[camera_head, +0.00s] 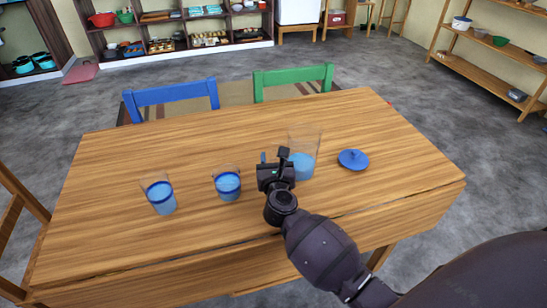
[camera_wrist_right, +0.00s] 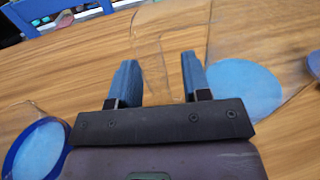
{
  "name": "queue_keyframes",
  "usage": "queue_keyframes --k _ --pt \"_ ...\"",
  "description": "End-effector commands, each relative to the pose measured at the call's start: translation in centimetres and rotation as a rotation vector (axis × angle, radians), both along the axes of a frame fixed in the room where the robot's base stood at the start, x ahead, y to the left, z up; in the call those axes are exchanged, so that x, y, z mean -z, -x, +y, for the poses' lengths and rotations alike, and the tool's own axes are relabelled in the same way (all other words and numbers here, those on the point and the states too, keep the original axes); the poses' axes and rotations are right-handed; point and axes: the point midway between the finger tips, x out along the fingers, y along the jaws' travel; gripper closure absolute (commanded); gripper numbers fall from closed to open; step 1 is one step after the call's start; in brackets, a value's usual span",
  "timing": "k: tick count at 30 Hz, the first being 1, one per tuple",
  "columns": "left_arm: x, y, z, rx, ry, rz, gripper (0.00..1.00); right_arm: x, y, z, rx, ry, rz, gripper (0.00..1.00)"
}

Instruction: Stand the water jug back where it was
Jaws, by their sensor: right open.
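The clear water jug (camera_head: 305,145), with blue water in its lower part, stands upright on the wooden table (camera_head: 400,130). My right gripper (camera_head: 273,157) is just left of the jug. In the right wrist view my right gripper (camera_wrist_right: 160,78) has its two blue fingers apart. The jug's clear handle (camera_wrist_right: 152,50) shows between them and beyond; whether a finger touches it I cannot tell. The jug's water (camera_wrist_right: 242,95) lies to the right of the fingers. My left gripper is not in view.
A blue lid (camera_head: 353,159) lies right of the jug. Two glasses of blue water, a nearer one (camera_head: 228,184) and a farther-left one (camera_head: 160,195), stand left of my gripper. A blue chair (camera_head: 170,95) and a green chair (camera_head: 293,77) stand behind the table. The table's right end is clear.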

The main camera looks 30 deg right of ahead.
Motion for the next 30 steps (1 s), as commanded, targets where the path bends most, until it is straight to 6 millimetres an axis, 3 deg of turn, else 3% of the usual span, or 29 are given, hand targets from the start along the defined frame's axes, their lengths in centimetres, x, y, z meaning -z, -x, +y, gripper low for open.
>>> queue_keyframes --k 15,21,30 --pt "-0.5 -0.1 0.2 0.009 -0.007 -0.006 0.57 0.2 8.4 3.8 0.000 -0.003 0.003 0.56" --pt "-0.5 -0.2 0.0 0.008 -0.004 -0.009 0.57 0.1 9.9 4.5 0.000 0.000 0.003 0.56" --pt "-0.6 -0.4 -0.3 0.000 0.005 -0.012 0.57 0.0 10.6 4.6 -0.014 0.067 0.011 0.56"
